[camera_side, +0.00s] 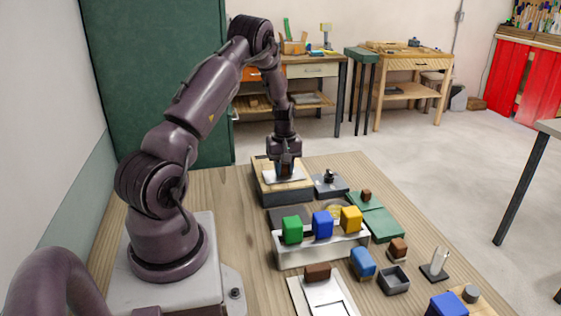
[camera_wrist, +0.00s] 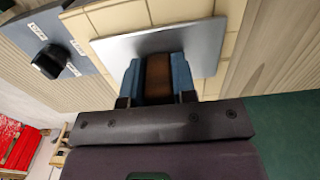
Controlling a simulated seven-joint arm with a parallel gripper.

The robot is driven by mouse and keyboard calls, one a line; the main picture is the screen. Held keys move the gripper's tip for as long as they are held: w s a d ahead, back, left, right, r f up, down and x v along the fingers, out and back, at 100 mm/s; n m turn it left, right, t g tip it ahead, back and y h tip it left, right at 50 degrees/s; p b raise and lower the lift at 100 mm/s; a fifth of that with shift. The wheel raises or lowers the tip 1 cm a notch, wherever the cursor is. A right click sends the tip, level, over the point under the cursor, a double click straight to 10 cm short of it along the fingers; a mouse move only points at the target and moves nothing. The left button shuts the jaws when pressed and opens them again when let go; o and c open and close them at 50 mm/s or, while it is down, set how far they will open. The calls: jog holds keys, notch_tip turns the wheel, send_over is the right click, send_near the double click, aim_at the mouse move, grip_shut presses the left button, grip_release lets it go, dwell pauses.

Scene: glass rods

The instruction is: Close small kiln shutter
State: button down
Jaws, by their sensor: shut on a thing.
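The small kiln (camera_side: 268,187) is a low box with a pale brick top at the far end of the table. A flat grey metal shutter (camera_side: 284,177) lies on its top; it also shows in the wrist view (camera_wrist: 203,40). A brown handle block (camera_wrist: 158,75) stands on the shutter. My gripper (camera_side: 284,168) is over the shutter, pointing down, with blue fingers on both sides of the handle. In the wrist view my gripper (camera_wrist: 158,80) is shut on the handle. Whatever lies under the shutter is hidden.
A grey box with a black knob (camera_side: 329,185) sits right of the kiln, with labels round the knob in the wrist view (camera_wrist: 50,62). Nearer stand a metal rack (camera_side: 330,249) with green, blue and yellow blocks, and a green mat (camera_side: 382,223). Table left of the rack is clear.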

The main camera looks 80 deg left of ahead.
jog(key=shift+d, duration=0.35)
jog(key=c, duration=0.9)
grip_release()
jog(key=shift+a, duration=0.1)
jog(key=shift+r, duration=0.3)
notch_tip(320, 180, up, 12)
jog(key=shift+r, duration=0.2)
